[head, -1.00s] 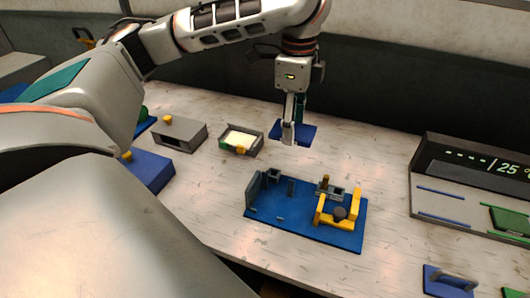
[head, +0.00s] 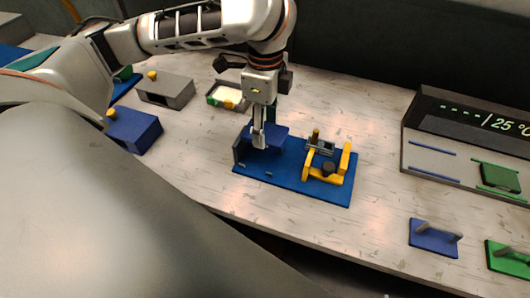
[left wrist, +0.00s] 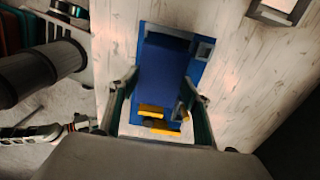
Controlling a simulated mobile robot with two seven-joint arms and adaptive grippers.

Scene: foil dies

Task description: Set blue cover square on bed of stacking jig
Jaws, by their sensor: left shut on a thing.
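The blue cover (head: 277,135) is a flat plate held by my left gripper (head: 260,143), which is shut on it. It hangs over the left part of the stacking jig, a blue base (head: 285,182) with a grey upright at its left end and a yellow clamp frame (head: 325,176) at its right. The cover hides part of the bed; whether it touches the jig I cannot tell. In the left wrist view the cover (left wrist: 164,68) lies between my fingers (left wrist: 160,100), roughly in line with the jig base (left wrist: 203,32).
A grey box (head: 172,93), an open tray (head: 216,96) with a pale sheet and a blue box (head: 140,132) stand left. On the right are a display station (head: 425,155) with a green plate, and blue (head: 430,240) and green (head: 500,262) handled plates. Bare table lies between.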

